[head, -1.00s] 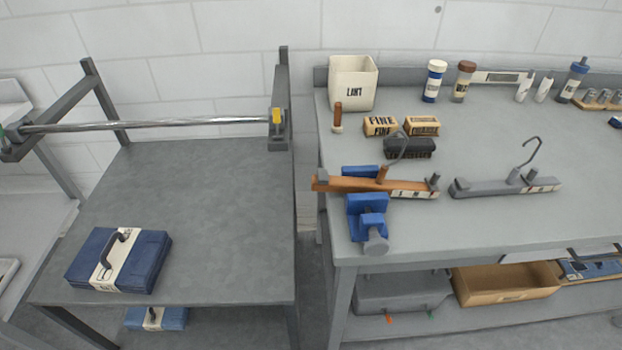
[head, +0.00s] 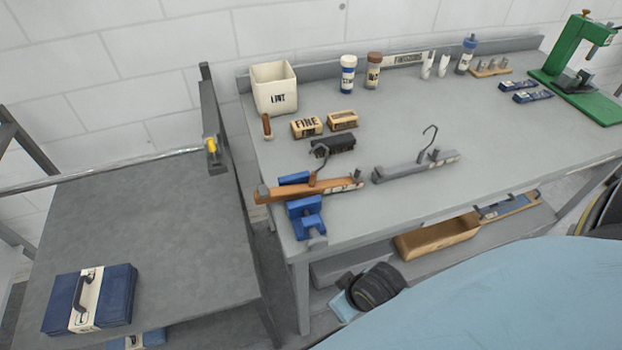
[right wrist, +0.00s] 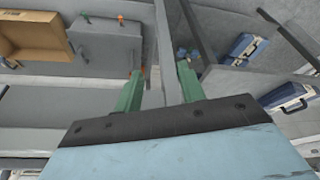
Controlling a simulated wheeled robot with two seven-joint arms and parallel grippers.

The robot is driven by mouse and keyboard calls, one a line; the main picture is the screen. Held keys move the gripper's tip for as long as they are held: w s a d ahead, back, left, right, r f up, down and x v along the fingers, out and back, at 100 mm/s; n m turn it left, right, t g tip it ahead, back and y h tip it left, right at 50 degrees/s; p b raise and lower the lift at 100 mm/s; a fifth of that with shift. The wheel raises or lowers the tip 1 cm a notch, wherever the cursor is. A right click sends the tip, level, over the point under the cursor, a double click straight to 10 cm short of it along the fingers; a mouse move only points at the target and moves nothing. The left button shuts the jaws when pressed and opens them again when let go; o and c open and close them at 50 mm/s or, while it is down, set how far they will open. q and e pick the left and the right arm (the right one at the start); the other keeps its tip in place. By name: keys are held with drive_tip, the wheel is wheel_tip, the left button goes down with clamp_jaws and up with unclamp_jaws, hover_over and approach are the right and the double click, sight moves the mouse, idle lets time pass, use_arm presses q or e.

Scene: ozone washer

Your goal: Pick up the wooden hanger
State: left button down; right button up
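The wooden hanger (head: 285,190) is brown with a dark metal hook and a pale label. It lies at the left end of the grey workbench, by a blue vise (head: 305,215). A grey hanger (head: 405,170) lies to its right, apart from it. In the right wrist view my right gripper (right wrist: 160,72) has two green fingers spread apart with nothing between them. The wooden hanger does not show in that view. My blue right arm enters the head view at lower right, below the bench top; its fingers cannot be made out there. My left gripper is not in view.
A white lint bin (head: 275,95), sanding blocks (head: 306,127) and a black brush (head: 333,147) stand behind the hanger. A green press (head: 580,75) is at far right.

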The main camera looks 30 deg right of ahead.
wheel_tip(320, 180, up, 11)
drive_tip(key=w+t+p, duration=0.1)
drive_tip(key=t+p, duration=0.1)
drive_tip(key=p, duration=0.1)
drive_tip(key=m+t, duration=0.3)
drive_tip(key=t, duration=0.5)
approach(315, 180)
drive_tip(key=x, duration=0.4)
drive_tip(key=shift+d, duration=0.15)
drive_tip(key=shift+x, duration=2.7)
drive_tip(key=shift+r, duration=0.1)
clamp_jaws()
